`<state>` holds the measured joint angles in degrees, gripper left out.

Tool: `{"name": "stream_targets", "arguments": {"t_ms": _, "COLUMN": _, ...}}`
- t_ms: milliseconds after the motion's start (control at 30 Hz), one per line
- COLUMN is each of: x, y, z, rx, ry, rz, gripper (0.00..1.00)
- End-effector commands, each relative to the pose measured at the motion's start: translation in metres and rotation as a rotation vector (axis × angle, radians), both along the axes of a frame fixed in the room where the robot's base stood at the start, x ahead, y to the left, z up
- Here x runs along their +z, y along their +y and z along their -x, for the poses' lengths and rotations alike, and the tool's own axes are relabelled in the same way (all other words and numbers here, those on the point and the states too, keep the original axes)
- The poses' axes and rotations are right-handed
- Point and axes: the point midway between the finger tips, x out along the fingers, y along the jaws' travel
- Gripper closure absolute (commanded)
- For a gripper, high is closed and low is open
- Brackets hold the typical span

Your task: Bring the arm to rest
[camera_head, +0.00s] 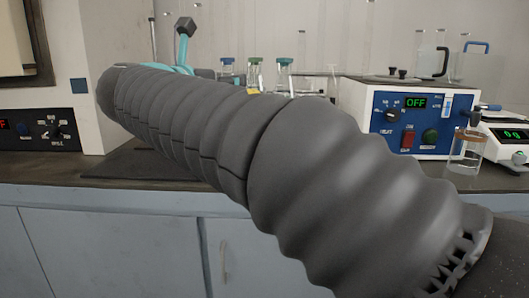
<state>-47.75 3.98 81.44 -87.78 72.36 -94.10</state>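My arm, in a dark grey ribbed sleeve, runs across the head view from the lower right to the upper left, above the bench. My gripper does not show; the far end of the sleeve hides what lies beyond it. A teal part (181,69) with a dark block-shaped knob (185,27) on a post shows just behind the sleeve. I cannot tell what it belongs to, and no sieve shaker can be made out for sure.
A blue-fronted instrument (417,132) reading OFF stands on the dark bench (140,172) at right. A glass beaker (466,150) and a scale (507,139) stand beside it. Capped bottles (284,75) stand behind my arm. A control panel (45,128) is at left.

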Motion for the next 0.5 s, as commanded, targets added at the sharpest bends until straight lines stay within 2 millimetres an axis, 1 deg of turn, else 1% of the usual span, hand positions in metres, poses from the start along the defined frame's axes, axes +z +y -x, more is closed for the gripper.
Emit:
{"name": "stream_targets", "arguments": {"t_ms": 33, "x": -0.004, "y": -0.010, "z": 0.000, "rx": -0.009, "ry": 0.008, "rz": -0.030, "gripper": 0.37}}
{"name": "stream_targets", "arguments": {"t_ms": 267, "x": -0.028, "y": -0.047, "z": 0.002, "rx": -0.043, "ry": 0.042, "rz": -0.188, "gripper": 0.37}}
{"name": "stream_targets", "arguments": {"t_ms": 467, "x": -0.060, "y": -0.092, "z": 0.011, "rx": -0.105, "ry": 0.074, "rz": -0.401, "gripper": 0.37}}
{"name": "stream_targets", "arguments": {"t_ms": 500, "x": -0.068, "y": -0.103, "z": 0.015, "rx": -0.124, "ry": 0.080, "rz": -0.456, "gripper": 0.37}}
